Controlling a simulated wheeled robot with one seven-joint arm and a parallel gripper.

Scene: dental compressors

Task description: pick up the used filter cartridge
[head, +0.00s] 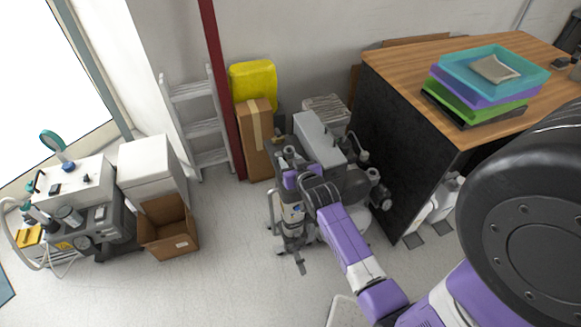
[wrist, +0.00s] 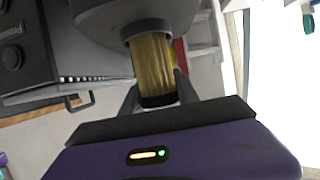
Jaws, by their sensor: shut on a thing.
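The used filter cartridge (wrist: 152,66) is a yellow-brown ribbed cylinder with a dark end, seen in the wrist view. My gripper (wrist: 158,92) has its two grey fingers on either side of the cartridge and is shut on it. The cartridge's far end meets a round grey housing (wrist: 115,22) of the compressor; whether it is still seated there I cannot tell. In the head view my gripper (head: 288,172) is at the left side of the grey compressor (head: 318,138), and the cartridge is not clearly visible there.
A wooden-topped bench (head: 425,60) with stacked trays (head: 490,75) stands at the right. A cardboard box (head: 257,140), a red post (head: 221,85) and a ladder (head: 196,125) are behind.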

